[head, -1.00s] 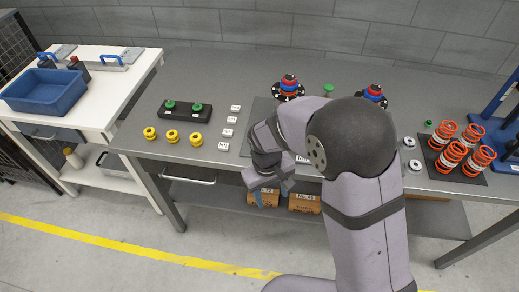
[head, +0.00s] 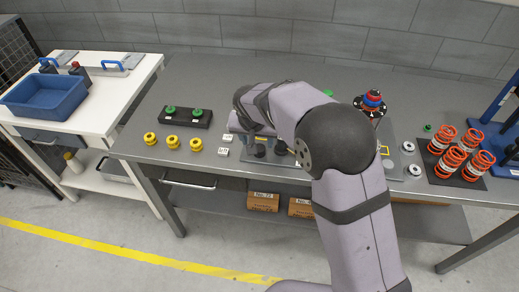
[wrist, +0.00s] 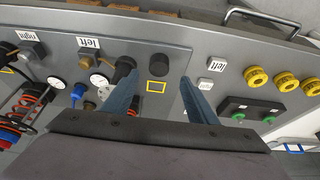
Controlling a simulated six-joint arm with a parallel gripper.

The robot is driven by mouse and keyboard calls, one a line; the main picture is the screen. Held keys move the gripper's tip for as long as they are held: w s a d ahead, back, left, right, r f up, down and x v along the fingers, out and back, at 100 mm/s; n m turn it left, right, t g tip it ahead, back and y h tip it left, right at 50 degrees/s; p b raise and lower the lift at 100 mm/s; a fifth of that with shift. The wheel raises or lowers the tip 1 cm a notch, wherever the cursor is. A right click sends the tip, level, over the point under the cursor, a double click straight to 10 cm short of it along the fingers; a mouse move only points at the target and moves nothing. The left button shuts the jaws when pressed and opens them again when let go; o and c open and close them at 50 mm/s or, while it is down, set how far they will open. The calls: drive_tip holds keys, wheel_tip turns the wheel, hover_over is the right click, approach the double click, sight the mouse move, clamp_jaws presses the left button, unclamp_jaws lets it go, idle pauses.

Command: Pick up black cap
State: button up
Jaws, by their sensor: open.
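In the wrist view, a black round cap (wrist: 158,64) stands on the grey panel (wrist: 172,50), just above a small yellow square outline. My gripper (wrist: 160,78) is open, its two blue fingers apart, with the cap beyond and between the fingertips. No contact is visible and nothing is between the fingers. In the head view, two dark round parts (head: 258,150) show below my arm; I cannot tell which is the cap. My fingers are hidden there.
Yellow knobs (head: 172,142) and a black box with green buttons (head: 185,117) lie left of the panel. White label tiles (head: 223,152) sit nearby. A red-blue stack (head: 371,103) and orange springs (head: 455,150) stand right. A blue bin (head: 45,95) is on the side table.

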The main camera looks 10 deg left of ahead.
sight(259, 148)
drive_tip(key=shift+p+x, duration=1.65)
drive_tip(key=shift+x, duration=1.65)
drive_tip(key=shift+s+d, duration=0.1)
drive_tip(key=c, duration=1.1)
